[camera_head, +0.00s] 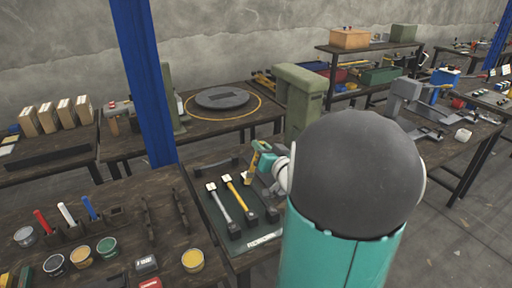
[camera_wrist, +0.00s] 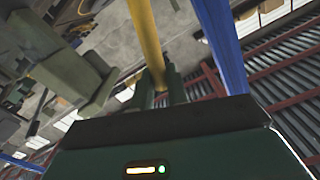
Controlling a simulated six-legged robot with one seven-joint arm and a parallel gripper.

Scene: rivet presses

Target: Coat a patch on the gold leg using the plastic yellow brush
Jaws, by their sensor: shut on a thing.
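My gripper (camera_head: 266,164) is above the far right part of a dark green mat (camera_head: 212,228). It is shut on the plastic yellow brush (camera_head: 253,163), which slants downward. In the wrist view the brush's yellow handle (camera_wrist: 146,35) rises from between my dark fingers (camera_wrist: 160,88). The gold leg (camera_head: 239,195) lies on the mat just left of the brush's lower end, with a pale tip and a dark foot. I cannot tell whether the brush touches it. My arm hides the mat's right side.
A silver leg (camera_head: 219,205) lies left of the gold one. Red (camera_head: 42,222), white (camera_head: 66,213) and blue (camera_head: 89,208) brushes stand in a rack on the left table. A yellow paint can (camera_head: 193,260) and other cans are nearby. A blue post (camera_head: 144,85) rises behind.

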